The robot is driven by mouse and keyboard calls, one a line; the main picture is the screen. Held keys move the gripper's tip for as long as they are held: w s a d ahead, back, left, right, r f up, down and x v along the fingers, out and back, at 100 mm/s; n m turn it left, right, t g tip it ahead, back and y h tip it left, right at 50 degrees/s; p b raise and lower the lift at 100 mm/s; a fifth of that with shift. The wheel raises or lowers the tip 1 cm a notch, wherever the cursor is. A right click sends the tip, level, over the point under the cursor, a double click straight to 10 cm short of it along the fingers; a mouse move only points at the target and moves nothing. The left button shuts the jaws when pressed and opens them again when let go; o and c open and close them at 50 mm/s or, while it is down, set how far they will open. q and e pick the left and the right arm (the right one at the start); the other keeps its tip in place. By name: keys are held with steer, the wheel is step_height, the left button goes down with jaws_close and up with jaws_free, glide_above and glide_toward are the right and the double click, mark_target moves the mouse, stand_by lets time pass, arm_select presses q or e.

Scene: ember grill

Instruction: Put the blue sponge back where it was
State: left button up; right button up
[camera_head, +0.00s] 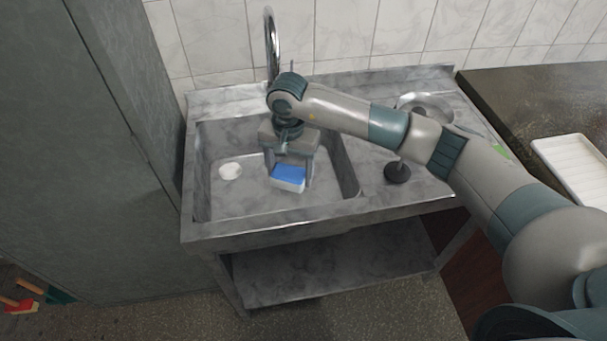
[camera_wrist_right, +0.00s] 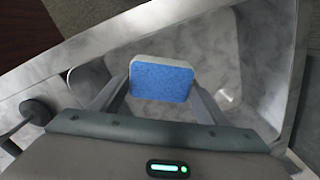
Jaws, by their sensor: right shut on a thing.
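The blue sponge (camera_head: 289,174) has a blue face and a white layer. It is in or over the basin of the metal sink (camera_head: 213,235). My right gripper (camera_head: 289,176) points down there and is shut on the sponge. In the right wrist view the sponge (camera_wrist_right: 161,79) sits between the two fingers of my right gripper (camera_wrist_right: 160,88). I cannot tell whether it touches the basin floor. My left gripper is not in view.
A white round thing (camera_head: 230,171) lies in the basin at left. A black plunger-like thing (camera_head: 397,172) and a metal bowl or pan (camera_head: 428,104) are on the drainboard. A white tray (camera_head: 575,160) lies on the dark counter at right. The faucet (camera_head: 271,45) rises behind the basin.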

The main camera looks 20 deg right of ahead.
mark_target(279, 173)
steer(key=shift+n, duration=0.9)
steer(key=s+a+r, duration=0.2)
steer(key=r, duration=0.1)
steer(key=s+a+r, duration=0.1)
steer(key=shift+s+r, duration=0.15)
steer(key=shift+r, duration=0.25)
steer(key=s+a+r+n+b, duration=0.1)
steer(key=s+n+b, duration=0.3)
steer(key=s, duration=0.7)
steer(key=shift+n+b, duration=0.3)
steer(key=shift+b, duration=0.65)
steer(key=shift+s+r, duration=0.1)
steer(key=shift+s, duration=0.05)
steer(key=shift+d, duration=0.1)
